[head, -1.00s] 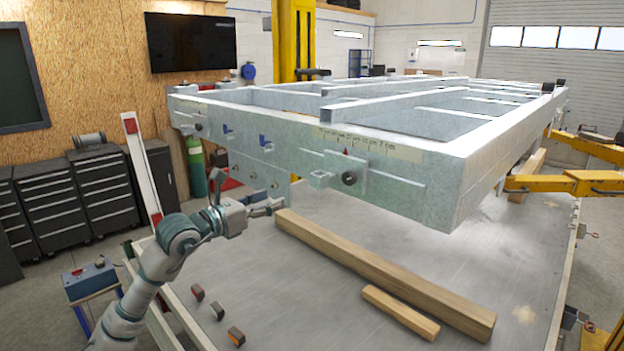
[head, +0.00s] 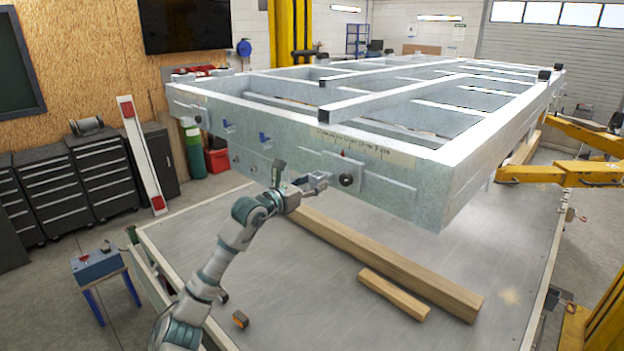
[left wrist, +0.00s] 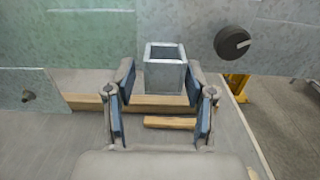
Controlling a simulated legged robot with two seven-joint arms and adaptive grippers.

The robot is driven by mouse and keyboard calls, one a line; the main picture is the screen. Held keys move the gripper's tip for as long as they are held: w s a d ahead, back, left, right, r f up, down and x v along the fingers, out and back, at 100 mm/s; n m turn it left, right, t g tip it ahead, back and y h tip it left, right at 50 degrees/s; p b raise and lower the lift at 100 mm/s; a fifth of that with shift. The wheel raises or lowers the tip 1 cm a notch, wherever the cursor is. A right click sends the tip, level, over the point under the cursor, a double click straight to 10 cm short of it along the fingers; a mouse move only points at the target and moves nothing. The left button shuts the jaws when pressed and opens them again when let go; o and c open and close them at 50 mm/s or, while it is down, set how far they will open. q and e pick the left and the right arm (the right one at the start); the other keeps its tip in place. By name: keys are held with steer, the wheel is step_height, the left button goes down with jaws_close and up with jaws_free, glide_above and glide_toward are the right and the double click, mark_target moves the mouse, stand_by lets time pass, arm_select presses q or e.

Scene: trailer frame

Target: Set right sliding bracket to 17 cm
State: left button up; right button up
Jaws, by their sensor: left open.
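The right sliding bracket (head: 370,185) is a pale metal plate on the near face of the trailer frame (head: 425,196). It has a dark round knob (head: 346,180), which also shows in the left wrist view (left wrist: 232,42). A square hollow tube stub (left wrist: 165,76) sticks out to the knob's left. A scale strip (head: 385,152) with a red pointer (head: 343,153) is above; its figures are too small to read reliably. My left gripper (head: 312,186) is open at the stub. In the left wrist view its fingertips (left wrist: 159,76) are on either side of the stub. My right gripper is out of view.
Two wooden beams (head: 390,262) (head: 394,294) lie on the grey platform (head: 290,290) below the frame. Yellow lift arms (head: 570,172) stand at right. A blue box (head: 97,264) on a stand and dark drawer cabinets (head: 50,190) are at left.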

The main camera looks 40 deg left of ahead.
arm_select(q)
steer(key=shift+w+d, duration=0.1)
steer(key=shift+d, duration=0.05)
jaws_close()
steer(key=shift+d+f, duration=0.1)
steer(key=shift+d, duration=0.5)
jaws_free()
steer(key=shift+d+r, duration=0.2)
steer(key=shift+a, duration=0.15)
